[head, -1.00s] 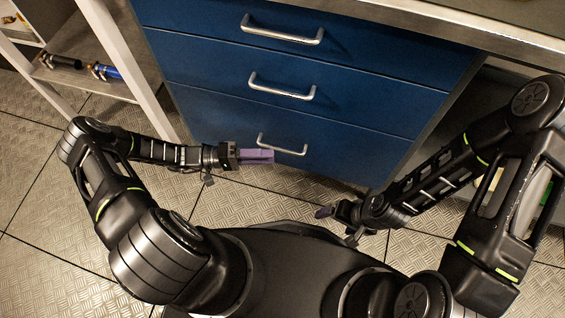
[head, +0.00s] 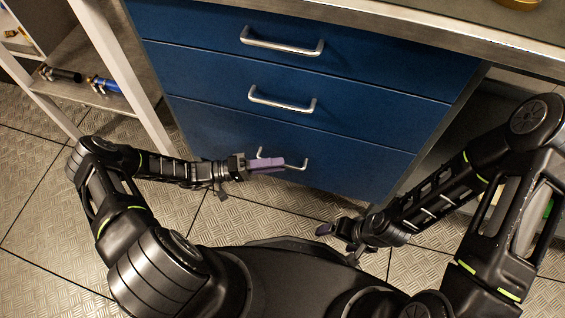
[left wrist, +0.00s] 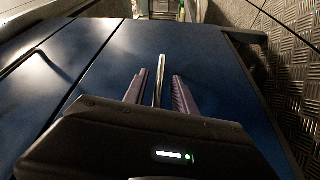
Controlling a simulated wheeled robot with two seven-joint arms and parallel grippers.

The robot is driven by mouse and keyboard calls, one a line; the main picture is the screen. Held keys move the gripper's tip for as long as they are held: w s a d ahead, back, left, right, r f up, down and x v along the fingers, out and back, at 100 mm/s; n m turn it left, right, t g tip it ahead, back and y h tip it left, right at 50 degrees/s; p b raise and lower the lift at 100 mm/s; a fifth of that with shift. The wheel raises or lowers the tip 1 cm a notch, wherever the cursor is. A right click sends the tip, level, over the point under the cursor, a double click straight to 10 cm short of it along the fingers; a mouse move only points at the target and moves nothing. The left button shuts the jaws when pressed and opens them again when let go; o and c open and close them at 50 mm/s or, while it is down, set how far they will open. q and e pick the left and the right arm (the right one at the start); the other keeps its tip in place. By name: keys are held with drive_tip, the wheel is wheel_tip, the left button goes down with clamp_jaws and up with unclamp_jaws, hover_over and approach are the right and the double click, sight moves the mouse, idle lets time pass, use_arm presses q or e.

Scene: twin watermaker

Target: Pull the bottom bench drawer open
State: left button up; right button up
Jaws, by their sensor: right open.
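The bottom bench drawer (head: 350,160) is blue and sits flush in the bench, closed. Its metal bar handle (head: 303,166) is partly hidden behind my left gripper (head: 282,164) in the head view. In the left wrist view, the handle (left wrist: 160,75) runs between the two purple fingers of my left gripper (left wrist: 158,92). Gaps show on both sides of the bar, so the fingers are open around it, not clamped. My right gripper (head: 325,230) is open and empty, low in front of the bench to the right of the drawer handle.
Two more closed blue drawers with bar handles, the middle (head: 282,100) and the top (head: 282,42), are above. A pale shelf rack (head: 100,60) with bottles stands at the left. Metal floor (head: 240,215) lies clear in front of the bench.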

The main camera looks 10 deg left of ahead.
use_arm(q)
drive_tip(key=shift+x, duration=1.15)
clamp_jaws()
idle(0.6)
